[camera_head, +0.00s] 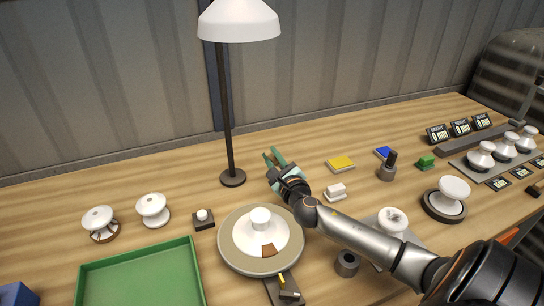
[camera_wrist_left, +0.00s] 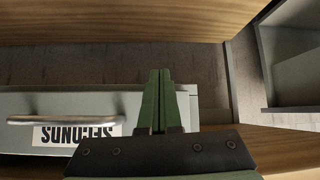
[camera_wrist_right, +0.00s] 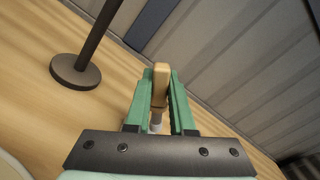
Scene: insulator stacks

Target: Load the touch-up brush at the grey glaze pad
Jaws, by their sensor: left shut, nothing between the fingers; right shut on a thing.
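My right gripper (camera_head: 274,158) is over the back middle of the bench, to the right of the lamp post. In the right wrist view its green fingers (camera_wrist_right: 160,85) are shut on a slim wooden-handled tool, which looks like the touch-up brush (camera_wrist_right: 161,73). Its pale lower part shows between the fingers; its tip is hidden. A yellow pad (camera_head: 340,163) and a blue pad (camera_head: 384,152) lie right of the gripper. I cannot make out a grey pad. My left gripper (camera_wrist_left: 160,76) is shut and empty, near a drawer labelled SECONDS (camera_wrist_left: 75,134).
A lamp (camera_head: 227,120) stands left of my right gripper. A round turntable (camera_head: 232,249) bears a white insulator in front. A white block (camera_head: 335,191), a dark holder (camera_head: 388,170) and a green block (camera_head: 426,162) stand to the right. A green tray (camera_head: 142,278) is at front left.

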